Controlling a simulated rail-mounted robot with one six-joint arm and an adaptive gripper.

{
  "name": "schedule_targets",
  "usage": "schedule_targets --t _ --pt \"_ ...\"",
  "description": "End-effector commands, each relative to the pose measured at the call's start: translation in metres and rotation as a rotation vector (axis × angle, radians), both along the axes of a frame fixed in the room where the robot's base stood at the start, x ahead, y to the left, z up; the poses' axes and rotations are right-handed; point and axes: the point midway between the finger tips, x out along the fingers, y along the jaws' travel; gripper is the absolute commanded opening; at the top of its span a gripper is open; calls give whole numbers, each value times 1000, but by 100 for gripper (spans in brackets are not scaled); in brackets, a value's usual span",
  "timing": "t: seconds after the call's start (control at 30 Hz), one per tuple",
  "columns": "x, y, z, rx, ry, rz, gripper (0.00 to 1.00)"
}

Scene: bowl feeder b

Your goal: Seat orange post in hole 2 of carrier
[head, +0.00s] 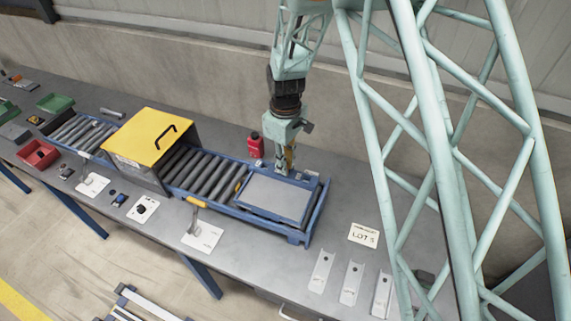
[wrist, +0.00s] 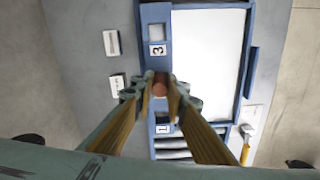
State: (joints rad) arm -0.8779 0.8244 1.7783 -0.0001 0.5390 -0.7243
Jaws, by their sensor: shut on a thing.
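My gripper (wrist: 160,92) is shut on the orange post (wrist: 159,89), whose round reddish-orange end shows between the fingertips in the wrist view. It points down over the blue carrier (wrist: 153,14), between the labels 3 and 1, where hole 2 would lie. The fingers and post hide that hole, and I cannot tell whether the post is in it or above it. In the head view my gripper (head: 287,165) is at the far side of the blue-framed carrier with its pale plate (head: 275,198). The post cannot be made out there.
A roller conveyor (head: 203,172) with a yellow-topped box (head: 150,138) runs to the left. A LOT 5 card (head: 364,235) and several pale metal plates (head: 351,283) lie at the right. The bench between is clear.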

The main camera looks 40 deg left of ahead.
Motion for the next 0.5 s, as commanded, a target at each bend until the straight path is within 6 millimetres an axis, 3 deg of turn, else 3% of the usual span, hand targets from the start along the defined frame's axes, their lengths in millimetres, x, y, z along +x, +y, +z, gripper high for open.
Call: schedule_targets --t 0.37,0.4,0.5 --pt "0 0 -4 0 0 0 2" --pt "0 0 -4 0 0 0 14" --pt "0 0 -3 0 0 0 23"
